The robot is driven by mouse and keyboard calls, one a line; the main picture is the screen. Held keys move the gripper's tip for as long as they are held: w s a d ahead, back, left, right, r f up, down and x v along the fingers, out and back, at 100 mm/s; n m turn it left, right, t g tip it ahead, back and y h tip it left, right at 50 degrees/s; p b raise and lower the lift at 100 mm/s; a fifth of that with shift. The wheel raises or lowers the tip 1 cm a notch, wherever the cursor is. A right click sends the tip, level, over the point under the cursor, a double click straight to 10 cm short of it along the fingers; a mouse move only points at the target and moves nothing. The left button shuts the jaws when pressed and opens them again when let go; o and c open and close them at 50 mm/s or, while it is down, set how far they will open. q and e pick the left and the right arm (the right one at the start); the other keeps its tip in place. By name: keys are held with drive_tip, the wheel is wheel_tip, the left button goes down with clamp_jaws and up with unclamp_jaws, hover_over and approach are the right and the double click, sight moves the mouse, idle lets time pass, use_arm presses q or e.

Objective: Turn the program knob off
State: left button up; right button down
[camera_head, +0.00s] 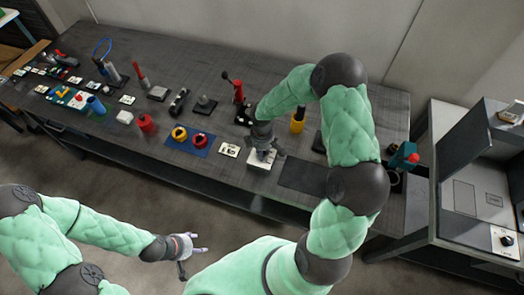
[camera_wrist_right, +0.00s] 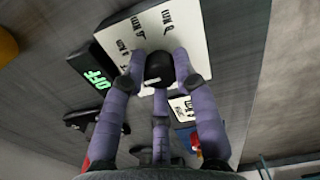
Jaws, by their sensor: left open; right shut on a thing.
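The program knob (camera_wrist_right: 158,67) is round and black with a light pointer mark, on a white plate (camera_wrist_right: 195,28) with printed minute labels in the right wrist view. A black panel beside the plate shows "OFF" (camera_wrist_right: 98,79) in green letters. My right gripper (camera_head: 264,152) is over the same white plate (camera_head: 257,164) in the head view. Its purple fingers are closed around the knob, which the gripper hides in the head view. My left gripper (camera_head: 188,246) is open and empty, in front of the table and away from the knob.
The grey table (camera_head: 225,78) holds several other devices. A blue mat (camera_head: 187,147) with yellow and red rings lies left of the plate, and a dark mat (camera_head: 305,176) lies to its right. A yellow cylinder (camera_head: 297,121) stands behind. A grey cabinet (camera_head: 470,180) stands at the right.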

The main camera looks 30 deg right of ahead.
idle(0.3)
drive_tip(key=c, duration=1)
unclamp_jaws()
drive_tip(key=shift+o, duration=0.2)
wheel_tip(320, 180, up, 12)
